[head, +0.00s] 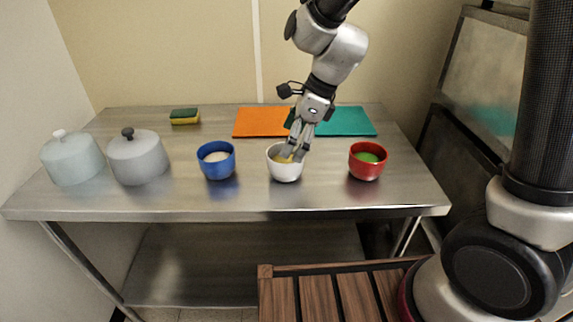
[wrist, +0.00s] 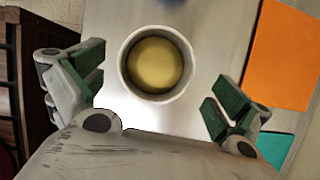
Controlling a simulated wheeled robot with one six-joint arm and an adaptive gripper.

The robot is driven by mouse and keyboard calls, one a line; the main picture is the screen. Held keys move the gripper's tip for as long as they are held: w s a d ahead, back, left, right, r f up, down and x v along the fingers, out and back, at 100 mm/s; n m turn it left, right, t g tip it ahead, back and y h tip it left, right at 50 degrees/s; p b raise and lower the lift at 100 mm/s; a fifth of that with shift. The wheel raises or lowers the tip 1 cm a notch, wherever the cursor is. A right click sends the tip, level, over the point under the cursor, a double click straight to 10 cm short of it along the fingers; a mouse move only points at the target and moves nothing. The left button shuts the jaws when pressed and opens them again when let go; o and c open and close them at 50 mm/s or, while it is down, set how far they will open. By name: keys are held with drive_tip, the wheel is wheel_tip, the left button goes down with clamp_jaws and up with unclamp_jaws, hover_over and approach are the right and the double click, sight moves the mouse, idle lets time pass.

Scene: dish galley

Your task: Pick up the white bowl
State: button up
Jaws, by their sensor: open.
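The white bowl (head: 285,172) stands upright on the steel table between a blue bowl and a red bowl. Something round and yellow lies inside it, clear in the wrist view, where the bowl's rim (wrist: 123,62) shows whole. My gripper (head: 296,150) is over the bowl, pointing down. In the wrist view my gripper (wrist: 155,88) is open, its green-padded fingers spread wide to the left and right of the bowl, with gaps on both sides. Nothing is between the fingers that they touch. In the head view the fingers hide part of the bowl's back rim.
The blue bowl (head: 217,170) with white contents is to the left; the red bowl (head: 367,172) with green contents is to the right. Two lidded pots (head: 138,160) (head: 73,163), a sponge (head: 184,117), an orange mat (head: 260,123) and a teal mat (head: 348,122) share the table (head: 240,200).

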sight(284, 170)
drive_tip(key=x, duration=0.5)
drive_tip(key=shift+s+d+f, duration=0.15)
drive_tip(key=shift+d+f, duration=0.05)
drive_tip(key=shift+d, duration=0.05)
drive_tip(key=c, duration=1.2)
